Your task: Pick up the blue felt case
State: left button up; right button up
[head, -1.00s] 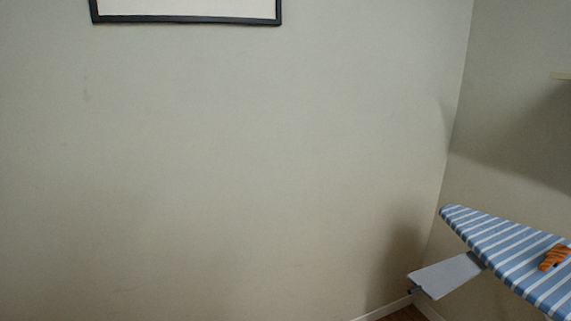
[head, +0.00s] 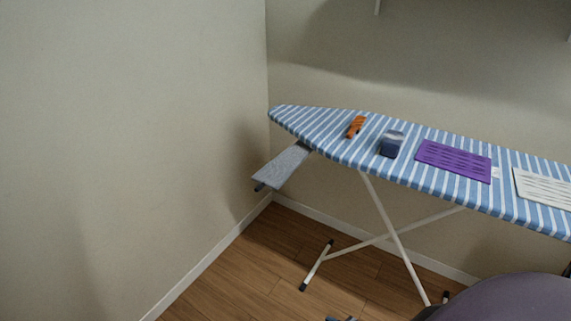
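A small dark blue case with a lighter grey top end (head: 391,144) lies on the striped ironing board; it looks like the blue felt case, though its material is too small to tell. It sits between an orange object (head: 356,127) and a purple mat with slots (head: 454,160), apart from both.
The blue-and-white striped ironing board (head: 330,148) stands on white crossed legs by the wall. A grey side rest (head: 281,166) juts from its left end. A white slotted mat (head: 543,188) lies at its right. Wooden floor (head: 235,285) is clear at left.

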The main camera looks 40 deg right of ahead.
aim_at(391, 145)
jog(key=z, duration=1.75)
